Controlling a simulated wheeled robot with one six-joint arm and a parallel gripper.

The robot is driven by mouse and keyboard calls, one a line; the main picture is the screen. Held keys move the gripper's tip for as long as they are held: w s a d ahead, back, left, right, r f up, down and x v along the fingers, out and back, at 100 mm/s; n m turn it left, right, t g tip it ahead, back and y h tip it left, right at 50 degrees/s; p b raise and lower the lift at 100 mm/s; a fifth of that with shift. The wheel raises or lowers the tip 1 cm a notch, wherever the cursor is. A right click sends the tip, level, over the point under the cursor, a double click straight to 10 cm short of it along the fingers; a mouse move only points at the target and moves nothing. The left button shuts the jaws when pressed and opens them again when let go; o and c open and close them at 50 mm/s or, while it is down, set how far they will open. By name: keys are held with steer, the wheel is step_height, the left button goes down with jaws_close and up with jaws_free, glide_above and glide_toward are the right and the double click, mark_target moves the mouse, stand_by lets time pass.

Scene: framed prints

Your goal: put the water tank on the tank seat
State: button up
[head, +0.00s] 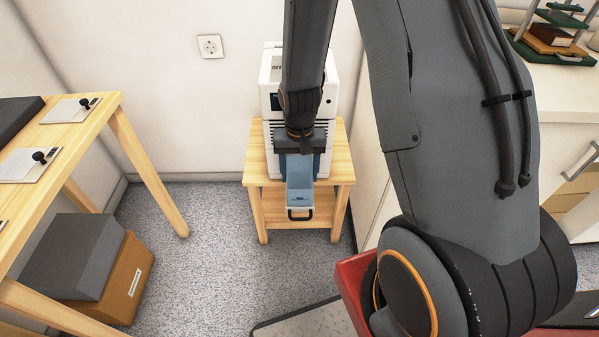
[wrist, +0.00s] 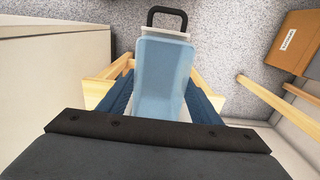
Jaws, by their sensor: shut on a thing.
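The water tank (head: 299,183) is a translucent light-blue box with a black handle at its near end. It is also in the wrist view (wrist: 160,80), handle at the top. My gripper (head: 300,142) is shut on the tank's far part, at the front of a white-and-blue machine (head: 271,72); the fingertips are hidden. The tank sticks out over the front of the small wooden stand (head: 256,168). The tank seat cannot be made out; my arm and the tank cover the machine's front.
A wooden table (head: 88,110) with plates stands at left, boxes (head: 72,258) beneath it. A white cabinet (head: 553,95) stands at right. Grey floor (head: 205,230) is clear before the stand. A wall socket (head: 210,46) is behind.

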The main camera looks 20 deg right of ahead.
steer(key=shift+f, duration=0.1)
steer(key=o, duration=1.5)
steer(key=shift+c, duration=0.2)
step_height(320, 180, up, 11)
steer(key=p, duration=0.1)
steer(key=s+d+r+n, duration=0.1)
steer(key=s+r+n, duration=0.1)
steer(key=s+r, duration=1.1)
steer(key=s, duration=0.3)
steer(key=shift+r+n, duration=0.4)
steer(key=shift+s+d, duration=0.1)
